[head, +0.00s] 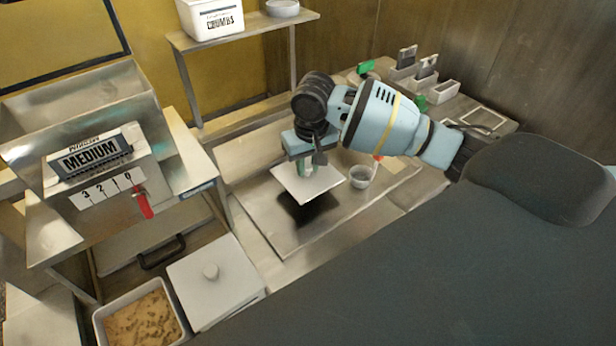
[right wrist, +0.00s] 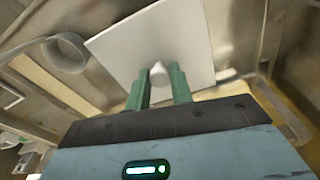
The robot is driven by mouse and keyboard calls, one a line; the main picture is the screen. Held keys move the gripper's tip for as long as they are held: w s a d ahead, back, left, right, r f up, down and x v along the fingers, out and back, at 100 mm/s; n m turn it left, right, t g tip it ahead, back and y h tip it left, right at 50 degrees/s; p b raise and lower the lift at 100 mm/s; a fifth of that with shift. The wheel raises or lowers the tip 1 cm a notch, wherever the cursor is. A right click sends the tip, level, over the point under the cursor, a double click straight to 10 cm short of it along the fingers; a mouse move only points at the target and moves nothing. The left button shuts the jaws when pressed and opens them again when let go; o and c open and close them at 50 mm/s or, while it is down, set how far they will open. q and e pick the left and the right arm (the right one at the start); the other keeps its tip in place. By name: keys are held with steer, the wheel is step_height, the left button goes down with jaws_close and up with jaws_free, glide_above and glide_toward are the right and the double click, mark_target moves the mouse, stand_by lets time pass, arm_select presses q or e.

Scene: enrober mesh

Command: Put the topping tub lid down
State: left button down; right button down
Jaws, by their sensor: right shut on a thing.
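The topping tub lid (head: 316,187) is a flat, pale square plate. My right gripper (head: 307,170) is shut on its knob and holds it above the steel table, with a dark shadow below it. In the right wrist view the lid (right wrist: 190,45) fills the top middle, and the green fingers of my right gripper (right wrist: 161,80) close around its small white knob. A tub of brown crumbs (head: 143,318) stands uncovered at the bottom left. My left gripper is not in view.
A grey bowl (head: 361,176) stands just right of the lid. Another pale square lid with a knob (head: 216,283) lies beside the crumb tub. The steel table (head: 285,238) is clear in front of the held lid. The machine marked MEDIUM (head: 90,155) stands at the left.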

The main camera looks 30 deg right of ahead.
mark_target(309, 172)
steer(key=shift+f, duration=2.3)
steer(key=shift+f, duration=0.15)
steer(key=c, duration=1.2)
jaws_free()
steer(key=shift+c, duration=0.2)
step_height(309, 172, up, 12)
steer(key=s, duration=0.1)
steer(key=shift+s, duration=0.2)
steer(key=shift+a, duration=0.1)
